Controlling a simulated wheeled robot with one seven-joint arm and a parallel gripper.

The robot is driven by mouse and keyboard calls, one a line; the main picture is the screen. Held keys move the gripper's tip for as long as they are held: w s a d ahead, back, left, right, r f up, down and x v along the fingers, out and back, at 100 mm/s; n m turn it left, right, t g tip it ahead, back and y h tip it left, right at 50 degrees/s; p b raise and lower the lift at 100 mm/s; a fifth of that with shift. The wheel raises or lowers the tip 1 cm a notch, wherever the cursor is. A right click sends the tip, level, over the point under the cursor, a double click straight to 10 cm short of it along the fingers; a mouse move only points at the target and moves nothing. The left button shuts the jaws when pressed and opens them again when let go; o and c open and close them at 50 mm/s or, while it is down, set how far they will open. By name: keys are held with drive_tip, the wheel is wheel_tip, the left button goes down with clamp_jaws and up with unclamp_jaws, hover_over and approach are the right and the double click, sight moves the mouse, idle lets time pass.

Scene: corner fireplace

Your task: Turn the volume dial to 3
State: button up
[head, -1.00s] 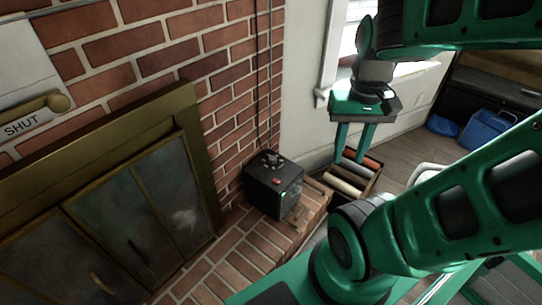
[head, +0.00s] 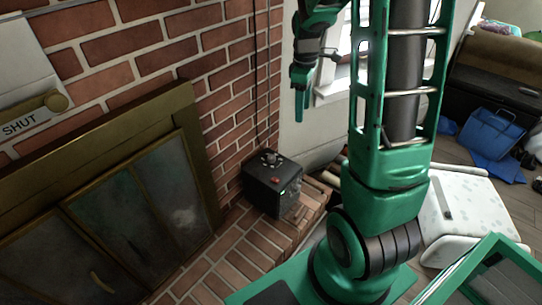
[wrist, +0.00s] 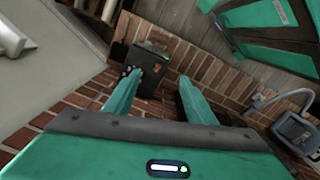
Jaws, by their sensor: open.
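The dial's setting is too small to read. My gripper (head: 301,100) points down in front of the window, above and to the right of the box, touching nothing. In the wrist view my gripper (wrist: 160,82) has its two green fingers apart and empty. The box (wrist: 148,88) shows beyond them; the left finger partly covers its top near the dial.
A brass-framed fireplace (head: 130,215) with glass doors fills the left. A plate marked SHUT with a brass knob (head: 56,103) is on the wall above. A white spotted seat (head: 465,205) and a blue bin (head: 492,132) stand right. The air above the box is clear.

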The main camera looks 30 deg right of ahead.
drive_tip(key=w+d+f+n, duration=0.2)
drive_tip(key=w+f+n, duration=0.6)
drive_tip(key=w+f, duration=0.55)
drive_tip(key=n, duration=0.7)
hover_over(271, 156)
wheel_tip(271, 156, down, 15)
wheel_tip(271, 156, down, 10)
drive_tip(key=shift+s+r, duration=0.1)
drive_tip(key=shift+r, duration=0.1)
drive_tip(key=c, duration=1)
